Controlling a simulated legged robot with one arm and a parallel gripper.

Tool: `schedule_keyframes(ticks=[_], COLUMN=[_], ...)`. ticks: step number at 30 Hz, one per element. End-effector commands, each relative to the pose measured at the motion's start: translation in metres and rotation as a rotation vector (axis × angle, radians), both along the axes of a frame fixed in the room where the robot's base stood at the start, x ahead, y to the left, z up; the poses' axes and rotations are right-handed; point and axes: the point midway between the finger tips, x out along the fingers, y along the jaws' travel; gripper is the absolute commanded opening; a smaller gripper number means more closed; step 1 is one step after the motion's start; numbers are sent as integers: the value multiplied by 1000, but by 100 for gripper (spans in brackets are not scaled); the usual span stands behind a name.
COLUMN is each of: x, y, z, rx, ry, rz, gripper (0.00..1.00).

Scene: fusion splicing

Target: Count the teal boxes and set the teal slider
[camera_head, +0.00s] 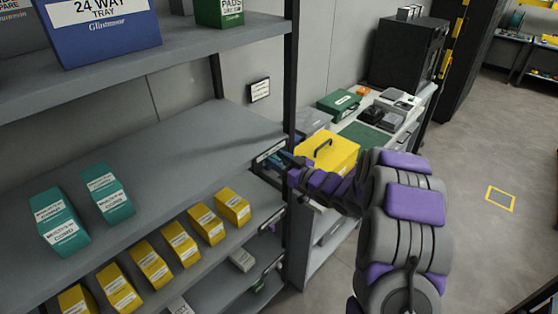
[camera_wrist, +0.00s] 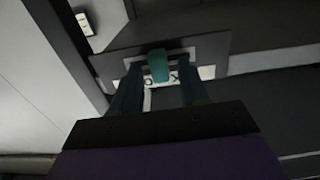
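Two teal boxes stand on the middle shelf in the head view, one nearer box (camera_head: 60,222) and one farther box (camera_head: 107,192), both with white labels. The teal slider (camera_wrist: 159,66) shows in the wrist view on a dark plate (camera_wrist: 112,66) with a white strip carrying dark marks, partly hidden by my fingers. My gripper (camera_wrist: 162,82) is in front of it, with one finger on each side of the slider and a gap between them. In the head view my gripper (camera_head: 284,158) is at the right end of the middle shelf's front edge, and the slider cannot be made out there.
Several yellow boxes (camera_head: 183,243) line the shelf below. A blue tray box (camera_head: 102,30) and a green box (camera_head: 219,12) are on the upper shelf. A black shelf post (camera_head: 291,70) stands close to my gripper. A yellow case (camera_head: 326,150) sits on the bench behind my arm.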

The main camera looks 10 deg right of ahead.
Motion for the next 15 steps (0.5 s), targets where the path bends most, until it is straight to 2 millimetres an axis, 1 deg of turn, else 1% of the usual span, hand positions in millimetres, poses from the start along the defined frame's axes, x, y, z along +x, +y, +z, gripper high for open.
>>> schedule_keyframes(ticks=[1, 2, 13, 15], x=[0, 0, 0, 0], y=[0, 0, 0, 0], z=[0, 0, 0, 0], rx=[0, 0, 0, 0], ry=[0, 0, 0, 0], rz=[0, 0, 0, 0], gripper=[39, 36, 1, 0])
